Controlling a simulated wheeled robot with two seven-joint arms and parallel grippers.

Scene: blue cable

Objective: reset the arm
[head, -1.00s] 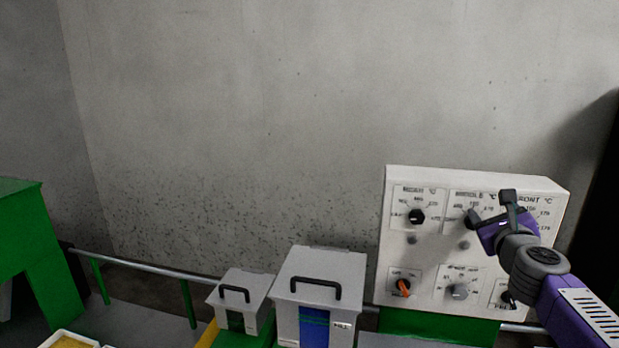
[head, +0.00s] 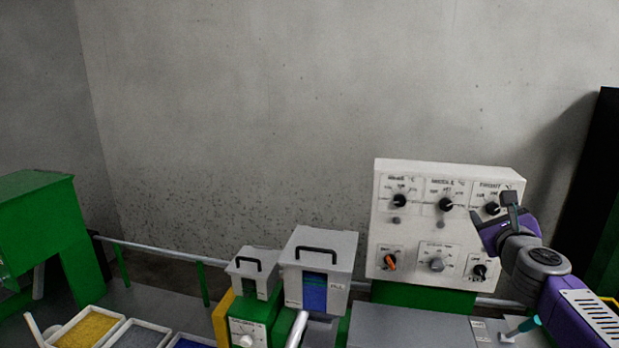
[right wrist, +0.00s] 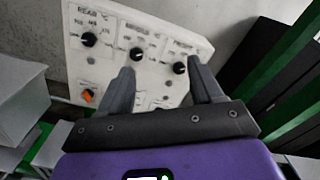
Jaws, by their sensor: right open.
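My right gripper (head: 494,218) is in front of the right part of the white control panel (head: 408,225) in the head view. In the right wrist view its two fingers (right wrist: 165,85) are spread apart with nothing between them, and the panel's knobs show beyond them. The gripper covers part of the panel's right edge in the head view; it cannot be told whether it touches the panel. The panel has a top row of black knobs (head: 446,204) and a lower row with an orange knob (head: 390,262). My left gripper is not in view.
Two lidded grey boxes, a larger one (head: 340,250) and a smaller one (head: 246,262), stand left of the panel. Trays of yellow (head: 85,330) and other pellets lie at the lower left. A green machine (head: 35,215) is at far left. A metal rail (head: 160,250) runs behind.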

